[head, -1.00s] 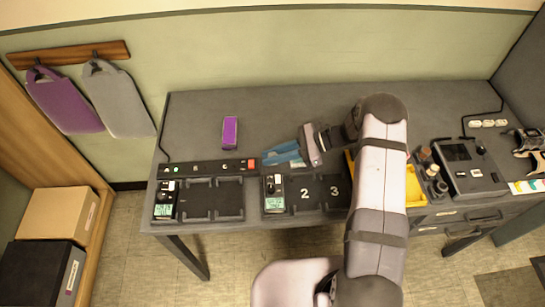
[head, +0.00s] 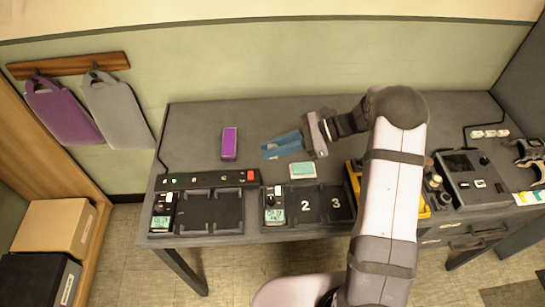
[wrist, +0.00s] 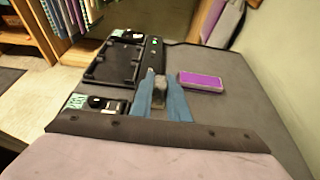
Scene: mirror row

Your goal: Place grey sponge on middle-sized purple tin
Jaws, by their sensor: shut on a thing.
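A purple tin (head: 229,142) with a dark rim lies on the grey bench, behind the left dock. It also shows in the wrist view (wrist: 201,82), right of my fingertips. It is the only purple tin I see on the bench. My gripper (head: 268,148) has blue fingers pointing left, toward the tin but apart from it. In the wrist view my gripper (wrist: 156,80) is shut on a small grey block, the grey sponge (wrist: 159,98). In the head view the fingers mostly hide the sponge.
A teal-topped white block (head: 303,170) lies below my gripper. A black dock (head: 210,212) and a numbered dock (head: 318,205) line the front edge. A yellow tray (head: 418,205) sits partly behind my arm. Bench around the tin is clear.

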